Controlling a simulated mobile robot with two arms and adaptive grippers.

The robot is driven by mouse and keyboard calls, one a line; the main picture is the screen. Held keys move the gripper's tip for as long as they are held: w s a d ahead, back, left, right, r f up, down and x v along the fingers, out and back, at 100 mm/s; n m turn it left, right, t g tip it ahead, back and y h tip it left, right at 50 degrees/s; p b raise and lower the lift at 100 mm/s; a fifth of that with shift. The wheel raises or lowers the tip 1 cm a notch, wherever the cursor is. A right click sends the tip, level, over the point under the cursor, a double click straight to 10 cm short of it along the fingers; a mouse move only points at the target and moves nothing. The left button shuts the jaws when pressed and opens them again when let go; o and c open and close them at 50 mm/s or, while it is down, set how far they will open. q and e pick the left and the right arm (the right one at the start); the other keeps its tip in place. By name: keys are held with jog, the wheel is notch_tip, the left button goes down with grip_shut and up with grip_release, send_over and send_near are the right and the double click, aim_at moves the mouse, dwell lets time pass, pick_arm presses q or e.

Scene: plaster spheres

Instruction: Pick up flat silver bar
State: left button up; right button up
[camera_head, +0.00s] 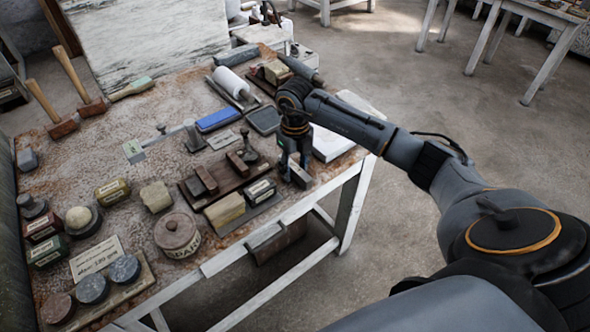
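My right gripper (295,165) points down over the right edge of the worktable, with its two dark fingers apart. A short, flat silver-grey bar (300,176) with a darker end shows at the fingertips, close to the table edge. I cannot tell whether the fingers press on the bar or only stand around it, nor whether it touches the table. The fingers hide part of it. My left gripper is not in view.
A wooden board (226,179) with dark blocks lies just left of the gripper, with a labelled tin (261,190) near it. A white slab (333,143) lies right behind. A round lidded pot (177,236) stands nearer. Open floor lies to the right.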

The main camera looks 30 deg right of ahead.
grip_shut()
jog(key=shift+r, duration=0.1)
